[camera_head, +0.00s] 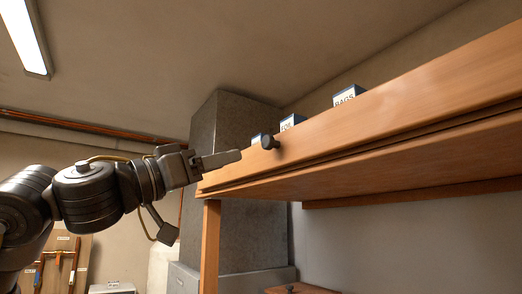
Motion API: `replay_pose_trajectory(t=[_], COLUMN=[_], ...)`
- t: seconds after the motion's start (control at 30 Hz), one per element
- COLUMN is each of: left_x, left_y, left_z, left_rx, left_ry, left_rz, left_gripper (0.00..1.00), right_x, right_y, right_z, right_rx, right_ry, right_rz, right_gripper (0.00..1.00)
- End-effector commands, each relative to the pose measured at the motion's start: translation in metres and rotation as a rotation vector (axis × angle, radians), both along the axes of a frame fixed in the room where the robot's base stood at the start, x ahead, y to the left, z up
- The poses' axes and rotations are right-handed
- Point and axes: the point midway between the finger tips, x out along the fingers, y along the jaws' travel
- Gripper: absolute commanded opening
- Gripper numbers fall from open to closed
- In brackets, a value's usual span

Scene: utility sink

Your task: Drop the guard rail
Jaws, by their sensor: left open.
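The guard rail (400,113) is a long orange-brown wooden board along the front of a high shelf. It stands upright, and a dark gap line runs beneath it. A black round knob (270,142) sticks out of the rail near its left end. My left gripper (228,158) reaches up from the left to the shelf's left end. It is open and empty, with its tip a little left of the knob and apart from it. One grey finger shows clearly; the other is mostly hidden. My right gripper is out of view.
Several blue-and-white boxes, one marked BAGS (346,97), stand behind the rail. A wooden post (209,245) supports the shelf's left end. A grey column (240,120) rises behind. A red-brown pipe (80,125) crosses the left wall.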

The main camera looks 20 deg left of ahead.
Motion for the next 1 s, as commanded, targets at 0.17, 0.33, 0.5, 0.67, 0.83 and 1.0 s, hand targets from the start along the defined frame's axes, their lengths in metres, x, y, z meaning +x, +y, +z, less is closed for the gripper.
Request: replay_pose_trajectory(t=[0.17,0.33,0.5,0.67,0.83,1.0], left_x=[-0.010,-0.005,0.014,0.036,0.055,0.065], left_y=[0.003,-0.002,-0.017,-0.036,-0.051,-0.059], left_z=[0.008,0.014,0.027,0.039,0.047,0.051], left_rx=[-0.005,-0.005,-0.005,-0.005,-0.006,-0.006], left_ry=[-0.001,-0.001,0.000,0.000,-0.001,-0.003], left_rz=[-0.001,-0.005,-0.005,-0.005,-0.004,-0.003], left_gripper=[0.50,0.50,0.50,0.50,0.50,0.50], right_x=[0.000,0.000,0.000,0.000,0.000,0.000], right_y=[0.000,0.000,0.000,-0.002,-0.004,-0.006], right_z=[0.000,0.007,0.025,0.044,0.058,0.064], right_rx=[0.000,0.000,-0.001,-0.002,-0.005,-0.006], right_ry=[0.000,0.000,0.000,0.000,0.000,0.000], right_rz=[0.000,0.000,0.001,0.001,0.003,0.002], right_gripper=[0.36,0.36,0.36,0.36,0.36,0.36])
